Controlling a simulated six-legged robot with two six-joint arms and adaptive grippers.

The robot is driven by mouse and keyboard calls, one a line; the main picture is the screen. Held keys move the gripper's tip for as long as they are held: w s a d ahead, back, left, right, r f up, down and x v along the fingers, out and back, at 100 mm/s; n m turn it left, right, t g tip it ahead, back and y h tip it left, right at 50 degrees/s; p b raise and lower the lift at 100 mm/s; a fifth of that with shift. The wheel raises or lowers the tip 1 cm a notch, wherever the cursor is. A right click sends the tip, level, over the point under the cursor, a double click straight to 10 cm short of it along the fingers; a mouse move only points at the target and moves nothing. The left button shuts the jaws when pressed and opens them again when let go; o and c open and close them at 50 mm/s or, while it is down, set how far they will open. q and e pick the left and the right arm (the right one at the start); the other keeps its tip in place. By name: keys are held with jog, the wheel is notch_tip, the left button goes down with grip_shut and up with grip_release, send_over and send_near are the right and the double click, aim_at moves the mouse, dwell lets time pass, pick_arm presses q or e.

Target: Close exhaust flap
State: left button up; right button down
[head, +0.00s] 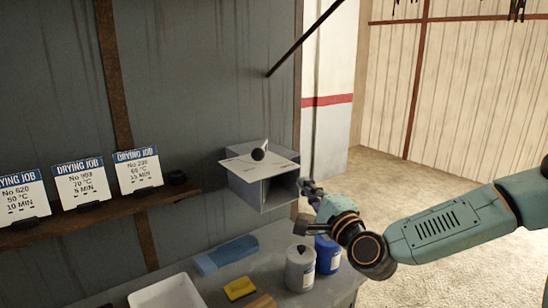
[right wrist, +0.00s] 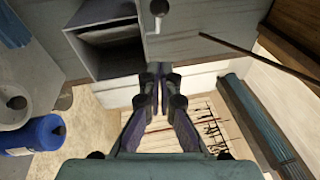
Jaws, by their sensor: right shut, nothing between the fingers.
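A grey metal box (head: 262,188) sits on the dark wall, with a pale plate on top (head: 240,163) that carries a black round knob (head: 258,154). In the right wrist view the box (right wrist: 105,12) shows a dark, open hollow (right wrist: 108,48). I cannot tell for sure which part is the exhaust flap. My right gripper (head: 310,188) is just right of the box in the head view. In the right wrist view its fingers (right wrist: 158,75) are together and empty, close to the box's edge; I cannot tell whether they touch it. My left gripper is not in view.
A shelf (head: 100,212) on the left holds several "Drying job" cards. Below stands a bench (head: 222,285) with a white tray (head: 168,292), a blue cloth (head: 226,254), a yellow sponge (head: 240,288), a grey can (head: 300,268) and a blue can (head: 328,254). A thin dark rod (head: 303,38) slants above the box.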

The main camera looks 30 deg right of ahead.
aim_at(273, 172)
jog(key=w+b, duration=0.1)
jog(key=w, duration=0.2)
jog(key=w+d+b, duration=0.1)
jog(key=w, duration=0.2)
jog(key=w+r, duration=0.1)
jog(key=w, duration=0.2)
jog(key=shift+w+d+b, duration=0.25)
jog(key=shift+b, duration=0.15)
jog(key=w+a, duration=0.1)
jog(key=w+a+r+p, duration=0.1)
jog(key=w+a, duration=0.1)
jog(key=shift+d+f, duration=0.1)
jog(key=shift+d, duration=0.15)
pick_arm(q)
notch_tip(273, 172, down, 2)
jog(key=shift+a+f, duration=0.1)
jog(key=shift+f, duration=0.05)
pick_arm(e)
jog(key=shift+w, duration=0.1)
